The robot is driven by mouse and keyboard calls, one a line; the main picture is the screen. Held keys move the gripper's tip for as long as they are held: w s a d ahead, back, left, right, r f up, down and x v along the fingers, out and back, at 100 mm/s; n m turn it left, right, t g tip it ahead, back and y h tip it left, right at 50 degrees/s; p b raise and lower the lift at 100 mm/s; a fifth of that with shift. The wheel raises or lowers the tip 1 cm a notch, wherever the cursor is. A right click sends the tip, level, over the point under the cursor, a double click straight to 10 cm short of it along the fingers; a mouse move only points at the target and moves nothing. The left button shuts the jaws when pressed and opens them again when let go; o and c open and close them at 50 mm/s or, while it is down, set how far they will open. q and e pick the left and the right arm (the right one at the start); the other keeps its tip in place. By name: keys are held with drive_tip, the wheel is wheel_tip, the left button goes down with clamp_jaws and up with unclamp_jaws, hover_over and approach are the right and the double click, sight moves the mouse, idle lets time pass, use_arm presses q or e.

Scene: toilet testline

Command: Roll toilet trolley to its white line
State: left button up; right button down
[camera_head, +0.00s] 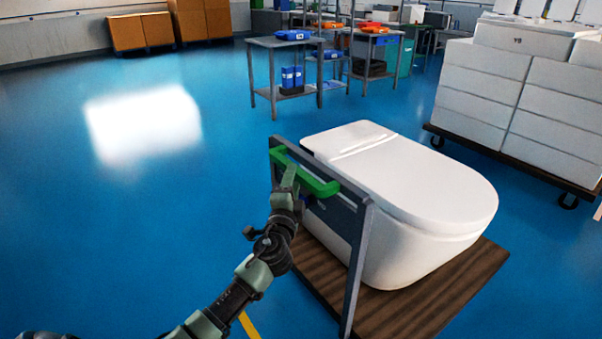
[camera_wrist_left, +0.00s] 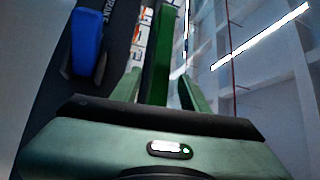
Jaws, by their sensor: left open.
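The toilet trolley has a brown wooden base (camera_head: 440,290) and a grey upright frame (camera_head: 357,262) with a green handle (camera_head: 318,184). A white toilet (camera_head: 420,190) stands on it. My left gripper (camera_head: 291,176) is at the left part of the handle. In the left wrist view, the left gripper's fingers (camera_wrist_left: 158,92) are apart, with the green handle bar (camera_wrist_left: 157,50) between them. I cannot tell whether either finger touches the bar. No clear white floor line shows; a small pale strip (camera_head: 598,213) is cut off at the right edge. My right gripper is not in view.
A dark wheeled cart (camera_head: 480,150) with stacked white boxes (camera_head: 560,110) stands to the right. Grey tables (camera_head: 270,42) with blue and orange bins stand behind. A yellow floor line (camera_head: 249,326) shows at the bottom. The blue floor (camera_head: 130,210) at left is clear.

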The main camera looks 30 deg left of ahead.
use_arm(q)
drive_tip(key=shift+x, duration=2.2)
drive_tip(key=shift+f, duration=0.1)
clamp_jaws()
drive_tip(key=shift+f, duration=0.1)
